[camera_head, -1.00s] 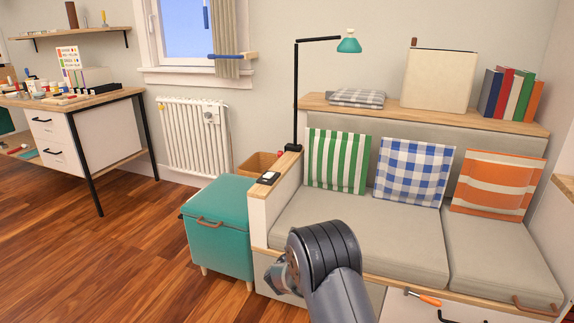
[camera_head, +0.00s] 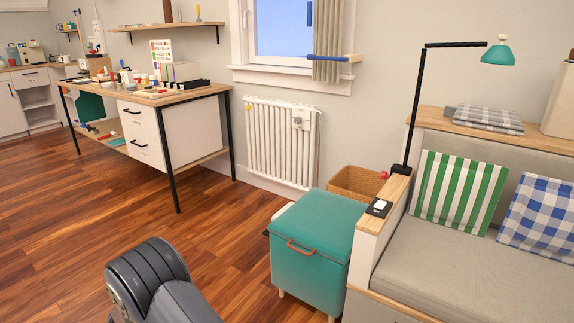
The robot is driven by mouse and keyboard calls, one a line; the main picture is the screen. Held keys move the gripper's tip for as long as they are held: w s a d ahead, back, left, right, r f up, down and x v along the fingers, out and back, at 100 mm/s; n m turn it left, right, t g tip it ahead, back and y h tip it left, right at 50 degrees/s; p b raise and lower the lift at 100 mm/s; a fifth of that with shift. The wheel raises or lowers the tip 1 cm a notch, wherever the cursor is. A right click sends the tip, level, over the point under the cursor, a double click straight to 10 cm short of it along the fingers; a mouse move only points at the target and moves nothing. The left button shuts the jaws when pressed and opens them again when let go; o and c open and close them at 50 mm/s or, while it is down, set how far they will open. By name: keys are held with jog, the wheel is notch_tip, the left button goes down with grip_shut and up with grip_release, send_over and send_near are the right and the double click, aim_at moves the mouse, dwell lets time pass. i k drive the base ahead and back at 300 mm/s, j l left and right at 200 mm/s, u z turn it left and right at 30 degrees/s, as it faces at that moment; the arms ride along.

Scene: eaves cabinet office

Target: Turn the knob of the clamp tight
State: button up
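A small red knob (camera_head: 384,175) shows beside the black clamp-like foot (camera_head: 401,169) of the desk lamp, at the back end of the sofa's left armrest. The foot sits at the armrest's wooden top; its jaw is too small to make out, and I cannot tell how tight it is. The lamp's black pole (camera_head: 416,110) rises from it to a teal shade (camera_head: 497,54). Part of my dark arm shows at the bottom left, well away from the lamp. My gripper is not in view.
A teal storage stool (camera_head: 318,235) stands in front of the armrest (camera_head: 390,205), with a wooden box (camera_head: 357,183) behind it. A white radiator (camera_head: 281,142) is on the wall. A desk (camera_head: 190,95) stands at left. The wooden floor (camera_head: 225,245) between desk and stool is open.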

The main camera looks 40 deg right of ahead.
aim_at(384, 175)
jog(key=i+j+u, duration=0.15)
jog(key=i, duration=0.7)
jog(key=i+j+u, duration=0.15)
jog(key=i, duration=0.7)
jog(key=i+z, duration=0.6)
jog(key=z, duration=0.25)
jog(key=i+j+z, duration=0.1)
jog(key=i+z, duration=0.3)
jog(key=i+j+z, duration=0.15)
jog(key=z, duration=0.25)
jog(key=i+z, duration=0.15)
jog(key=z, duration=0.3)
jog(key=i+j+z, duration=0.15)
jog(key=z, duration=0.35)
jog(key=i+j+z, duration=0.15)
jog(key=z, duration=0.3)
jog(key=i+j+z, duration=0.1)
jog(key=z, duration=0.4)
jog(key=i+j+z, duration=0.3)
jog(key=j+z, duration=0.35)
jog(key=i+j+z, duration=0.15)
jog(key=j+z, duration=0.15)
